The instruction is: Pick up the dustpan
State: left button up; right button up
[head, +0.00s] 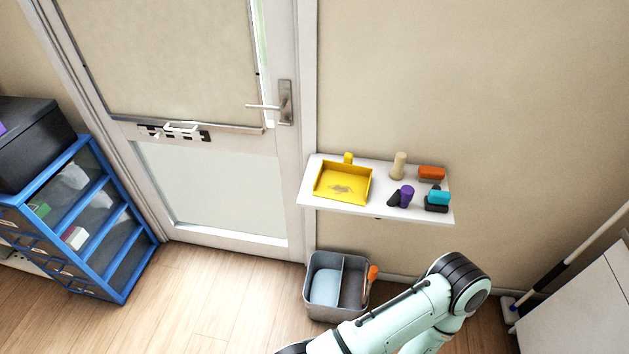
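The yellow dustpan (343,184) lies on the left part of a white wall shelf (376,207). One pale green arm of mine reaches in from the bottom right, bent at a dark-banded joint, below the shelf. Its gripper is not visible in the frame. No gripper touches the dustpan.
The shelf's right part holds a beige cylinder (399,165), an orange block (431,173), a purple item (406,196) and a turquoise item (438,197). A grey caddy (318,309) stands on the floor below. A door (222,185) and blue drawer rack (128,262) are left.

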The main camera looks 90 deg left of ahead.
aim_at(346, 182)
jog(key=u, duration=2.8)
jog(key=i+j, duration=0.15)
jog(key=j, duration=0.2)
jog(key=i+j+z, duration=0.1)
jog(key=j, duration=0.25)
jog(key=i+j, duration=0.25)
jog(key=i+j+z, duration=0.1)
jog(key=j, duration=0.35)
jog(key=i+j, duration=0.15)
jog(key=j, duration=0.25)
jog(key=i+j+z, duration=0.1)
jog(key=j, duration=0.25)
jog(key=i+j, duration=0.2)
jog(key=j, duration=0.2)
